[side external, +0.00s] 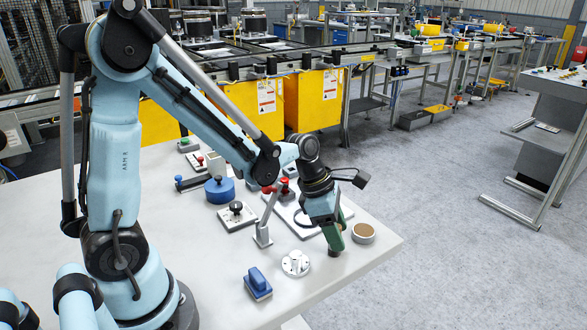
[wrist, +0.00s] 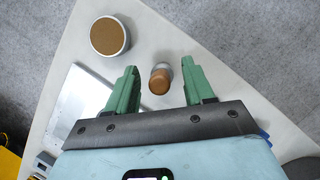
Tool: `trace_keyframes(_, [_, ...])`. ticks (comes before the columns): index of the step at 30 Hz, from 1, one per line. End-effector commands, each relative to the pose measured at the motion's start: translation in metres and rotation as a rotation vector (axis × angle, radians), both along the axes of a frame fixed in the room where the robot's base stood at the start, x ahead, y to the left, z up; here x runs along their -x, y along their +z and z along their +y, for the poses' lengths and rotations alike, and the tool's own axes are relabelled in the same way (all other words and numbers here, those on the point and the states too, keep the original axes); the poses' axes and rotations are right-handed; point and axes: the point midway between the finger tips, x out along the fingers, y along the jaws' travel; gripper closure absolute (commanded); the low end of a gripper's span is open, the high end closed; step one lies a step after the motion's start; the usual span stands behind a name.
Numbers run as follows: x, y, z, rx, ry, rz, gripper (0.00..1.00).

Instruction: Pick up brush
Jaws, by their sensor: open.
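What looks like the brush (wrist: 160,80) is a short brown wooden piece with a pale grey part at its far end. In the wrist view it lies between the two green fingers of my gripper (wrist: 162,84), with clear gaps on both sides. In the side external view, my gripper (side external: 334,236) points down near the table's right corner, open and empty. The brush's brown lower part (side external: 335,252) shows just under the fingers there; the rest is hidden behind them. I cannot tell its full shape.
A round tin with a brown top (side external: 363,232) stands close to the right of my gripper. A white dial (side external: 296,263), a blue-handled block (side external: 257,284) and a red-knobbed lever (side external: 263,232) stand to the left. The table's edge (side external: 385,252) is near.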

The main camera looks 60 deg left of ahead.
Motion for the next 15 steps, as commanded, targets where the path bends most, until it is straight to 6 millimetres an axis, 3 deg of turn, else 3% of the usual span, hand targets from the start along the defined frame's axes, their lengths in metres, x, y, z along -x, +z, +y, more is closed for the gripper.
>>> trace_keyframes(4, [0.0001, 0.0001, 0.0, 0.0, 0.0, 0.0, 0.49])
trace_keyframes(12, [0.0002, 0.0003, 0.0, 0.0, 0.0, 0.0, 0.9])
trace_keyframes(15, [0.0002, 0.0003, 0.0, 0.0, 0.0, 0.0, 1.0])
